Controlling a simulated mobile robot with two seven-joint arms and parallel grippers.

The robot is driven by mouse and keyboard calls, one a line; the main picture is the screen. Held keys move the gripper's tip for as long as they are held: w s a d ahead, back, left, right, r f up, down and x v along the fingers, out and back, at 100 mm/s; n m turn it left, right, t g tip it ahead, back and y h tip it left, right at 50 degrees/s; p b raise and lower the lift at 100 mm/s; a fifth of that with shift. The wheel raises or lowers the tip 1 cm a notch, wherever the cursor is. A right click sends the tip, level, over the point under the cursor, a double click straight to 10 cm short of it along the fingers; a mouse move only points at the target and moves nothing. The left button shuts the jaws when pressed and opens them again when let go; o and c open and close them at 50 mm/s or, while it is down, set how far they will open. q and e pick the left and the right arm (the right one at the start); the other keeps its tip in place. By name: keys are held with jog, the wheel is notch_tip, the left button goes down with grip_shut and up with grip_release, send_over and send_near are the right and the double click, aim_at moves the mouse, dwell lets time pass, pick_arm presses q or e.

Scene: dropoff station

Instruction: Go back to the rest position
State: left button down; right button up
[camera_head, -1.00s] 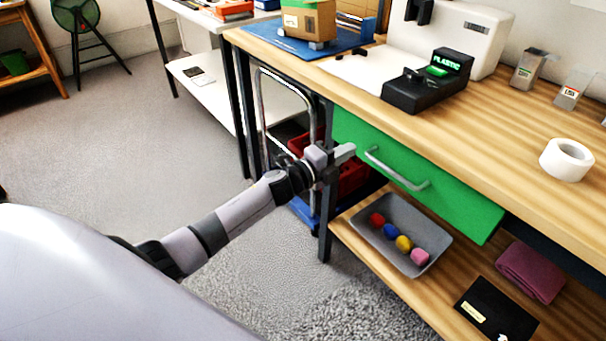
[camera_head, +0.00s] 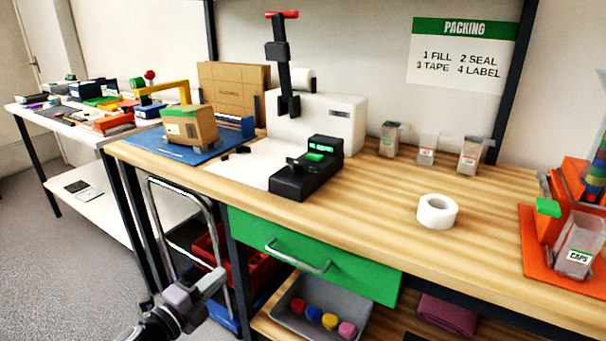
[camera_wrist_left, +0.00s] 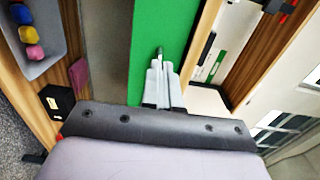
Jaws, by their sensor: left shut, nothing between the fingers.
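My left gripper (camera_head: 207,285) is at the lower left of the head view, in front of the packing table's left end, below the tabletop. Its fingers are together and empty. In the left wrist view the shut fingers (camera_wrist_left: 163,80) point toward the green drawer front (camera_wrist_left: 150,30); I cannot tell the exact gap. The green drawer (camera_head: 350,278) with its silver handle (camera_head: 297,258) appears closed under the tabletop. My right gripper is in neither view.
A grey bin (camera_head: 285,312) with several coloured pieces sits on the lower shelf. A silver cart frame (camera_head: 150,210) and a red crate (camera_head: 262,265) stand close to my gripper. A tape roll (camera_head: 437,211) and a sealing machine (camera_head: 335,128) are on the tabletop. Grey floor lies open at left.

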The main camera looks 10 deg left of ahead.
pick_arm(q)
jog(key=s+d+f+n+g+y+p, duration=0.2)
jog(key=s+n+p, duration=0.3)
jog(key=s+n, duration=0.5)
jog(key=s+d+f+n+g+y+p, duration=0.2)
jog(key=s+n, duration=0.7)
jog(key=s, duration=0.6)
jog(key=d+f+g+p, duration=0.1)
jog(key=d+g+p, duration=0.1)
jog(key=shift+s+n+y+p, duration=0.2)
jog(key=shift+n+y+p, duration=0.1)
jog(key=shift+n+p, duration=0.1)
